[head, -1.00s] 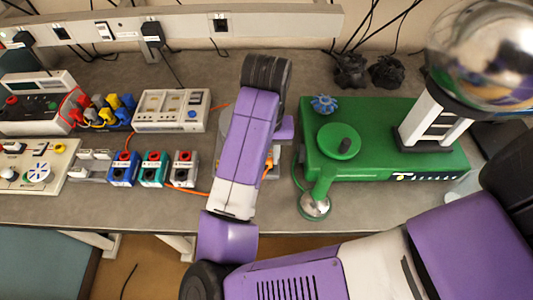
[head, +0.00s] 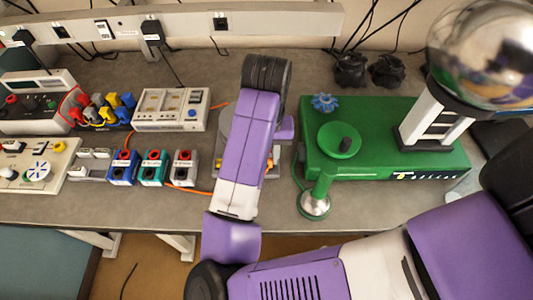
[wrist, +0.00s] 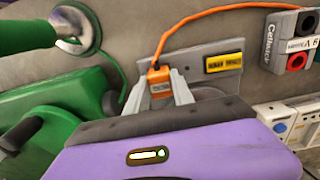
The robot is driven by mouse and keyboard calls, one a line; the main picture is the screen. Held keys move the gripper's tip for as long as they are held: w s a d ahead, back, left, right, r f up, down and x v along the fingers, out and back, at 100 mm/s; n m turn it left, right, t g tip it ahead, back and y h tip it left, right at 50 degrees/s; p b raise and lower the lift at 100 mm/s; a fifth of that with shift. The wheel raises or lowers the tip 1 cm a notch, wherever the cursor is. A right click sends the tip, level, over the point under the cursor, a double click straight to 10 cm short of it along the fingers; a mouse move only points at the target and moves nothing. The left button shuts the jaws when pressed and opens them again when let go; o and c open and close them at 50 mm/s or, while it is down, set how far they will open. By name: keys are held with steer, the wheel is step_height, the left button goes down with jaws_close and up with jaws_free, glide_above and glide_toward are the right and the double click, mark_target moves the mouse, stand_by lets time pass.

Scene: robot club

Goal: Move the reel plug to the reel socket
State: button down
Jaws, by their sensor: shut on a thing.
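The orange reel plug (wrist: 159,82) shows in the wrist view between the two light grey fingers of my gripper (wrist: 158,76), which is shut on it. Its orange cable (wrist: 176,32) loops up and off to the right. The plug is over or against a grey plate (wrist: 192,62) with a yellow label (wrist: 224,62); I cannot tell whether it touches. In the head view my forearm hides the gripper and most of the grey reel unit (head: 224,122). I cannot pick out the reel socket for certain.
The green machine (head: 400,140) with its round metal foot (head: 314,205) stands close on the right. Bare bench lies in front.

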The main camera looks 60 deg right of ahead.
steer(key=shift+f, duration=0.1)
steer(key=c, duration=1)
jaws_free()
step_height(320, 180, up, 8)
steer(key=shift+f+p, duration=0.1)
steer(key=shift+p, duration=0.6)
steer(key=shift+w, duration=0.1)
